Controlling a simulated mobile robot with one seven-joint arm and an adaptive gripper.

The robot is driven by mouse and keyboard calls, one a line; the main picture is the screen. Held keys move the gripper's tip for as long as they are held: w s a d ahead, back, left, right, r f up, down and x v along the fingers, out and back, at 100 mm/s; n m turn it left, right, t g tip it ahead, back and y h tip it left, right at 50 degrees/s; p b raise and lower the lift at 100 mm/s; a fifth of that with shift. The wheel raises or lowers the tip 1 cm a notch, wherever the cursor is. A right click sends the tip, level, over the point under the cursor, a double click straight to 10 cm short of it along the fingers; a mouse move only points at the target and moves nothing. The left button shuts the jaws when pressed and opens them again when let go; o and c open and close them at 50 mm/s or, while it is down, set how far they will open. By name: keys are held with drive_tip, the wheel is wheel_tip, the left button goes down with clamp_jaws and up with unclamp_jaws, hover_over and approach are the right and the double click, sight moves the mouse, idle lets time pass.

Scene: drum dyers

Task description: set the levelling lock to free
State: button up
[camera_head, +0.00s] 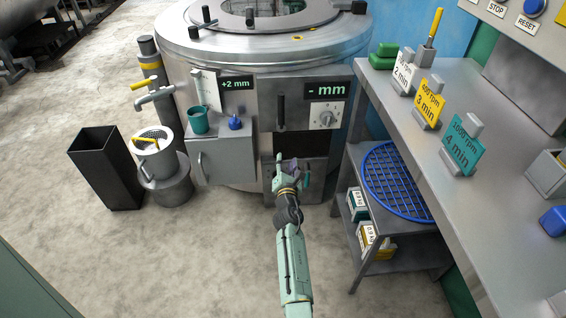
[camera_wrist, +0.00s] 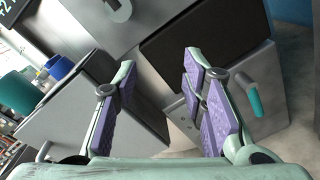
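The levelling lock is not labelled in either view. A lever with a teal grip (camera_wrist: 250,96) sits on a light grey panel (camera_wrist: 207,118) right of my fingers in the wrist view; its setting cannot be read. In the head view my gripper (camera_head: 291,170) is in front of the drum machine's lower front, below a dark recess (camera_head: 300,144), and hides part of this panel. In the wrist view my gripper (camera_wrist: 157,75) is open, its two purple-padded fingers apart with nothing between them. The fingers look apart from the lever.
The drum (camera_head: 262,50) carries a black upright handle (camera_head: 281,111), a dial (camera_head: 326,118) and displays reading "+2 mm" and "- mm". A grey cabinet (camera_head: 226,160) with a teal cup (camera_head: 199,121) stands left of my gripper. A shelved bench (camera_head: 440,150) stands right.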

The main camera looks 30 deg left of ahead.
drive_tip(key=shift+s+a+r+m+y, duration=0.15)
drive_tip(key=shift+a+r, duration=0.05)
drive_tip(key=shift+r, duration=0.35)
drive_tip(key=shift+s+a+r+m+y, duration=0.15)
drive_tip(key=shift+a+r, duration=0.05)
drive_tip(key=shift+r, duration=0.35)
